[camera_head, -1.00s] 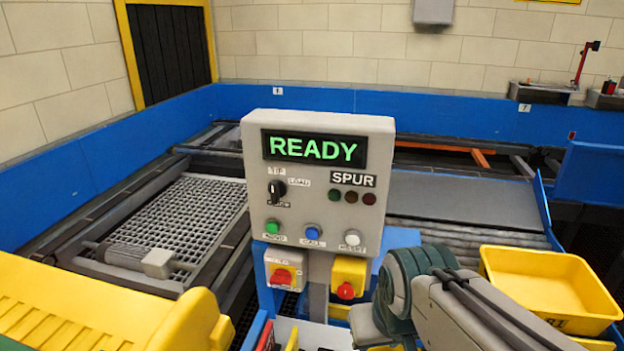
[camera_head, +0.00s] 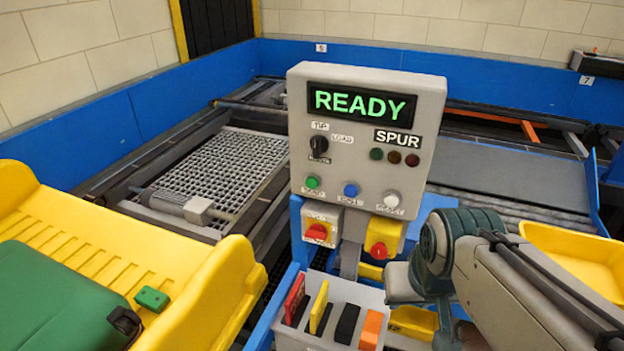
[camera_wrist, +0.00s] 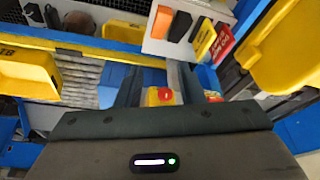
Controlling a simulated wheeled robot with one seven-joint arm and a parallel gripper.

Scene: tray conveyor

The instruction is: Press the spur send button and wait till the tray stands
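The grey control box (camera_head: 365,140) stands in the middle of the head view, its display (camera_head: 361,103) reading READY in green. Below the SPUR label are three dark lamps (camera_head: 394,156). The green button (camera_head: 313,182), whose small label seems to read SEND, is at the lower left, beside a blue and a white button. A large yellow tray (camera_head: 215,290) holding a green case (camera_head: 60,300) is at the left. In the wrist view my gripper (camera_wrist: 160,82) has its two dark fingers apart with nothing between them.
A red knob switch (camera_head: 317,232) and a yellow box with a red button (camera_head: 383,250) hang under the panel. A holder (camera_head: 310,340) with coloured cards stands below. A yellow bin (camera_head: 570,255) is at the right. Blue walls (camera_head: 165,120) border the conveyor.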

